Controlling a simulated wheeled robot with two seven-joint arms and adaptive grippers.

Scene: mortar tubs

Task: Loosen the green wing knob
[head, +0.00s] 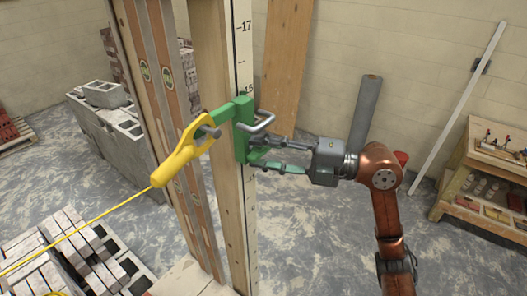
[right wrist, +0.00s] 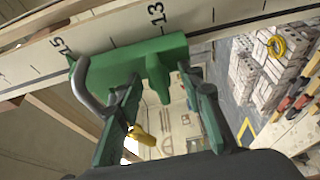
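The green wing knob (right wrist: 158,72) stands out from a green clamp body (right wrist: 115,66) in the right wrist view. In the head view the clamp body (head: 241,135) sits on the wooden post, and I cannot clearly make out the knob. My right gripper (head: 259,153) reaches the clamp from the right. In the right wrist view its two fingers (right wrist: 160,78) are open, one on each side of the knob, with a visible gap at each side. A bent grey handle (head: 262,122) is at the clamp, and also shows in the wrist view (right wrist: 84,85). My left gripper is out of view.
A yellow line holder (head: 180,155) with a taut yellow string hooks at the post beside the clamp. A marked rod (head: 243,60) runs along the post. Brick stacks (head: 75,250) stand at lower left, a wooden shelf (head: 480,180) at right.

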